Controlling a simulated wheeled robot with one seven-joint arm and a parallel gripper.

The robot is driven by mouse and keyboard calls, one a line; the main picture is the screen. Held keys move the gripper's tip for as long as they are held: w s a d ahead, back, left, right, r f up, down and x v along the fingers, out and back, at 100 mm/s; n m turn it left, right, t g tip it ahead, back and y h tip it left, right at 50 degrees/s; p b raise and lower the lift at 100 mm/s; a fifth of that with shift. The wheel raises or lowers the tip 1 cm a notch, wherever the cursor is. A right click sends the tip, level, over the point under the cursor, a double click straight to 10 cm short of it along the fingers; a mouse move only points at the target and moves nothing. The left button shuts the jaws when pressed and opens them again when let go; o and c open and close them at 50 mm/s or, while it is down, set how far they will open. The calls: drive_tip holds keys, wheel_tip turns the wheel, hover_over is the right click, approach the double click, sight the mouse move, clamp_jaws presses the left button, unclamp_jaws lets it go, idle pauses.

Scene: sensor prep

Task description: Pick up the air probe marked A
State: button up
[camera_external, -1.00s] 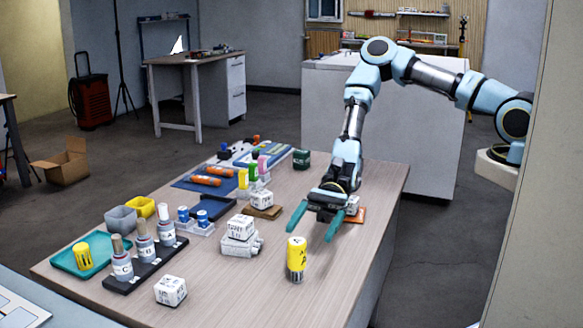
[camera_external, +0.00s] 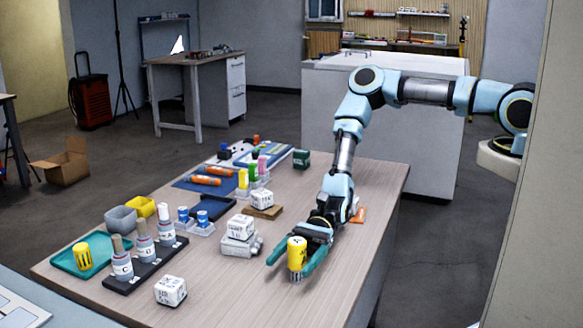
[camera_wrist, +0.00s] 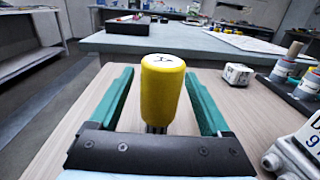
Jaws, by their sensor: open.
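A yellow cylinder with a grey lower part, which I take for the air probe (camera_external: 297,251), stands upright on the table near its front right. A dark mark shows on its top in the wrist view (camera_wrist: 163,62), too unclear to read surely. My gripper (camera_external: 283,271) is low over the table with its teal fingers on either side of the probe. In the wrist view the fingers (camera_wrist: 158,73) are spread, with a gap on both sides of the probe. The probe's foot is partly hidden by the gripper.
White blocks (camera_external: 239,233) stand left of my gripper, and a white cube (camera_external: 171,291) lies near the front edge. A dark rack (camera_external: 137,279) holds lettered bottles. A teal tray (camera_external: 103,250) carries another yellow cylinder (camera_external: 83,256). The wooden table (camera_external: 225,290) is bare in front of the probe.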

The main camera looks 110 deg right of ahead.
drive_tip(key=shift+w+a, duration=0.35)
drive_tip(key=shift+w, duration=0.05)
clamp_jaws()
idle(0.4)
